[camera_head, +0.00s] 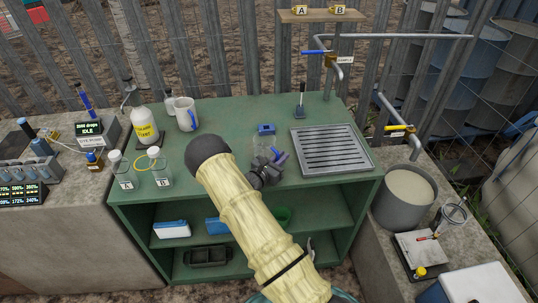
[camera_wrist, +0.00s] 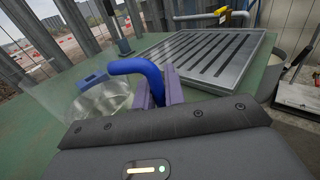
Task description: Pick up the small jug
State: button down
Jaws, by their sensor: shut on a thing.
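The small jug is clear with a blue handle; its see-through body shows at the left in the wrist view (camera_wrist: 105,100). My gripper (camera_wrist: 160,88) has its purple fingers shut on the blue handle. In the head view my gripper (camera_head: 275,163) is over the green bench, left of the metal drain tray, and the jug's clear body (camera_head: 264,146) shows faintly just beyond it. My arm and gripper hide part of the jug there. I cannot tell whether the jug's base touches the bench.
A small blue block (camera_head: 266,129) sits just behind the jug. The slatted metal tray (camera_head: 330,148) is to the right. A white jug (camera_head: 186,114), a yellow-labelled bottle (camera_head: 145,126) and clear bottles (camera_head: 160,168) stand left on the bench (camera_head: 230,108). Taps (camera_head: 314,53) are above right.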

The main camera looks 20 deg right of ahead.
jog(key=shift+r, duration=0.2)
notch_tip(320, 180, up, 10)
jog(key=b, duration=0.1)
jog(key=shift+f+b, duration=0.2)
jog(key=shift+b, duration=0.1)
dwell(0.7)
dwell(0.7)
